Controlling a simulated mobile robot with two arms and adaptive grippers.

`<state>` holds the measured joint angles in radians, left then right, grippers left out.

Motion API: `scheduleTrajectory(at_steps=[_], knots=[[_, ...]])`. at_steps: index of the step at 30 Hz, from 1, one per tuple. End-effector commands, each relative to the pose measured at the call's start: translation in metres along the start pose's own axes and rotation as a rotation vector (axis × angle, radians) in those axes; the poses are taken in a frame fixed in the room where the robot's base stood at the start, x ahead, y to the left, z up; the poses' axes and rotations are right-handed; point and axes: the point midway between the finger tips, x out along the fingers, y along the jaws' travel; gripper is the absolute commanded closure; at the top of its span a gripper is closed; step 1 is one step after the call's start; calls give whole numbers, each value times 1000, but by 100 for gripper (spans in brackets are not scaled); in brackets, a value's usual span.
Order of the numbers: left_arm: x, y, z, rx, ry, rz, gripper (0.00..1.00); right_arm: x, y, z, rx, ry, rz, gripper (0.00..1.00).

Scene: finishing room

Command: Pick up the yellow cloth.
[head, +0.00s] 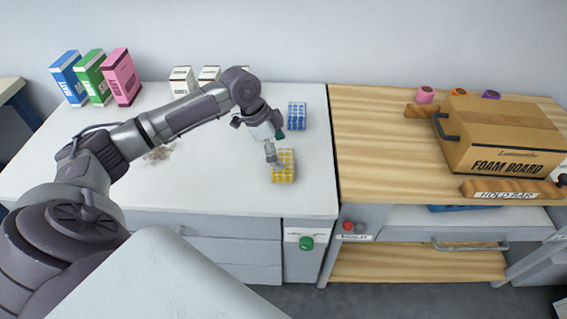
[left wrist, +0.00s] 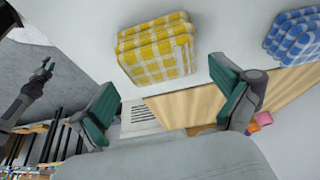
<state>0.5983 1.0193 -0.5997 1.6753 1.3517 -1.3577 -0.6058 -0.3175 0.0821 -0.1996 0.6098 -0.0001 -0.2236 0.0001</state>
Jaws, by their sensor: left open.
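The yellow checked cloth (head: 284,174) lies folded on the white counter near its front right corner. In the left wrist view the yellow cloth (left wrist: 157,52) is a folded stack just beyond the fingers. My left gripper (head: 274,145) is over the cloth's back left part in the head view and covers a little of it. In the left wrist view my left gripper (left wrist: 172,103) is open, with green-padded fingers wide apart and nothing between them. A dark arm at the left of that view seems to be my right arm, with its gripper (left wrist: 45,67) too small to read.
A blue checked cloth (head: 297,115) lies behind the yellow one. Blue, green and pink boxes (head: 92,77) and white boxes (head: 195,78) stand at the back. A brown smear (head: 158,155) marks the counter. A foam board carton (head: 502,135) sits on the wooden bench (head: 385,150) to the right.

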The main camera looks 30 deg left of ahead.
Motion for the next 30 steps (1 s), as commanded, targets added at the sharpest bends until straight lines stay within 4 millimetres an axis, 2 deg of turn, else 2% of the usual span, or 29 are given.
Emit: scheduleTrajectory(at_steps=[6, 8, 15, 22, 30], knots=[[12, 0, 0, -1, 0, 2, 0, -2, 4, -29, -1, 45, 4, 60], [20, 0, 1, -2, -1, 3, 0, -4, 4, -33, -1, 51, 4, 60], [54, 0, 2, -1, -1, 1, 0, -7, 0, -27, 0, 42, 0, 60], [56, -1, 2, 0, -1, 0, 0, -7, -1, -18, 0, 27, -2, 60], [56, -1, 2, 0, -1, -1, 43, -7, -1, -18, 1, 27, -1, 60]])
